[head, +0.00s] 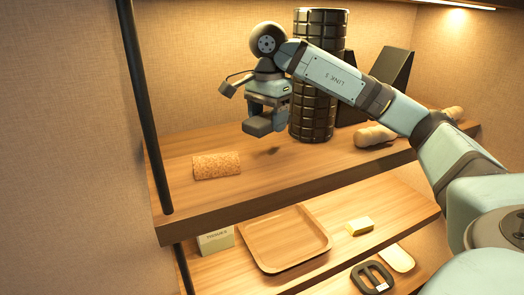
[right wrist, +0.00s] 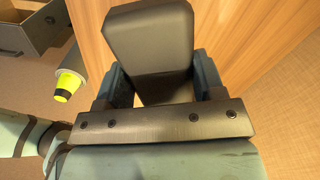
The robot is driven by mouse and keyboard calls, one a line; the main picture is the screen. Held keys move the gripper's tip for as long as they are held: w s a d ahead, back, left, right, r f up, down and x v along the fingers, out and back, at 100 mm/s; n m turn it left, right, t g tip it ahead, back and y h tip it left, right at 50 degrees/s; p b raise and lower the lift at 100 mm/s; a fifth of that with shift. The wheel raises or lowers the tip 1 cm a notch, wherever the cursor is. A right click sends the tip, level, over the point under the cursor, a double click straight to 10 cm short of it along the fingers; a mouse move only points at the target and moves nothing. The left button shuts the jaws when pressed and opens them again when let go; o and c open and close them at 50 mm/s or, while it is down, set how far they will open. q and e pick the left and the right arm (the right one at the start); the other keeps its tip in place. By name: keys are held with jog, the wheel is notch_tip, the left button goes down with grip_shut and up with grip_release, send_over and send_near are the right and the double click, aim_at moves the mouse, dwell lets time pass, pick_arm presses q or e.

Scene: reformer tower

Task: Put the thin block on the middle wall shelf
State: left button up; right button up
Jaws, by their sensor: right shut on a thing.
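My right gripper (head: 266,108) is shut on a dark grey block (head: 260,126), taken to be the thin block. The block hangs below the fingers, above the upper visible wooden shelf (head: 300,170), with a small shadow on the board beneath it. In the right wrist view the block (right wrist: 150,40) is a dark slab between the two blue-grey fingers. It reaches out past the fingertips. The middle visible wooden shelf (head: 345,255) lies below. My left gripper is not in view.
A black ribbed roller (head: 318,75) stands just right of the gripper, with a black wedge (head: 392,68) behind. A cork roll (head: 216,165) lies left, a tan roll (head: 375,136) right. Below are a wooden tray (head: 284,262), a small box (head: 215,241) and a yellow block (head: 360,226).

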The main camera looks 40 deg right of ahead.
aim_at(268, 158)
jog(key=f, duration=0.1)
jog(key=s+f, duration=0.1)
jog(key=shift+f, duration=0.4)
jog(key=shift+w+f+p, duration=0.2)
jog(key=shift+f+p, duration=0.15)
jog(key=shift+f, duration=0.35)
notch_tip(268, 158, down, 3)
jog(key=shift+f, duration=0.15)
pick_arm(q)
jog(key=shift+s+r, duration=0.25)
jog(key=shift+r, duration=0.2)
pick_arm(e)
jog(key=shift+f, duration=0.2)
jog(key=o, duration=0.9)
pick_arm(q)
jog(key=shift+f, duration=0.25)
pick_arm(e)
jog(key=shift+r, duration=0.1)
